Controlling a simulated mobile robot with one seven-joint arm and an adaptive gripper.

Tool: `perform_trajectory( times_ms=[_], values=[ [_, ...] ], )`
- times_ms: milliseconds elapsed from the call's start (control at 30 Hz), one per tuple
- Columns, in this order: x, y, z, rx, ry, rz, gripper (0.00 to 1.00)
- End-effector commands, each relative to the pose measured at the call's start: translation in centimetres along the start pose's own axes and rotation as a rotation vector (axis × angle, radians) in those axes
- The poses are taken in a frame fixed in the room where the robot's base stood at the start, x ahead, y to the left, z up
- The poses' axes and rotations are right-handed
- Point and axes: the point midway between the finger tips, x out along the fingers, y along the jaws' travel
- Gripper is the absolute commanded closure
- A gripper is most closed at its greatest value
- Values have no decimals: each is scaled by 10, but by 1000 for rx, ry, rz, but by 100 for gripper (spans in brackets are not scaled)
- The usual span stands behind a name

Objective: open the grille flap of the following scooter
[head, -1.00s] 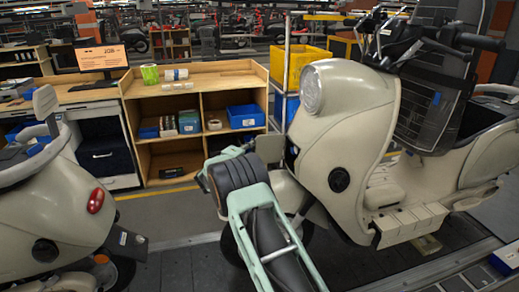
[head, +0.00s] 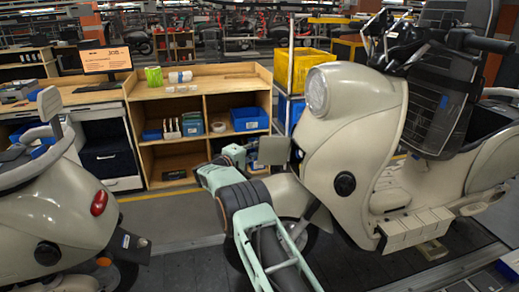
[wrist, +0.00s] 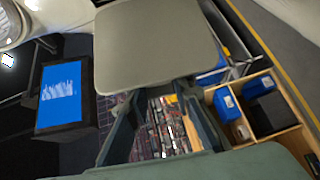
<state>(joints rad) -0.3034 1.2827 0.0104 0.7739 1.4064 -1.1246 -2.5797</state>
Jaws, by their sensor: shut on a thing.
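The following scooter (head: 350,130) is cream-coloured and stands at the right in the head view. Its grille flap (head: 272,151), a flat grey-beige panel, stands out from the scooter's front, swung open beside a dark opening (head: 296,155). In the wrist view the flap (wrist: 155,50) fills the upper middle. A dark box with a blue face (wrist: 62,95) shows left of it. My gripper (head: 250,160) is at the flap's left side in the head view. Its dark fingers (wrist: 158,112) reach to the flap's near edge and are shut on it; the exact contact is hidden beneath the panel.
Another cream scooter (head: 60,210) stands at the left. A wooden shelf bench (head: 205,82) with blue bins (head: 249,118) is behind my arm. A yellow crate (head: 303,70) stands behind the scooter. Dark conveyor slats (head: 190,268) run below.

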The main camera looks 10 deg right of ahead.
Motion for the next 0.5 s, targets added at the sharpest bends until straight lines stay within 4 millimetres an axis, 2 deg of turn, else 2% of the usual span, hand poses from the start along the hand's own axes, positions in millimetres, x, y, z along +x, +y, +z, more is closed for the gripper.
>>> perform_trajectory(
  times_ms=[233,267,400,500],
  values=[
    [2,3,2,0,-4,5,100],
    [2,3,2,-1,-4,5,79],
    [2,2,2,0,-5,4,63],
    [2,1,2,-1,-5,3,61]
  ],
)
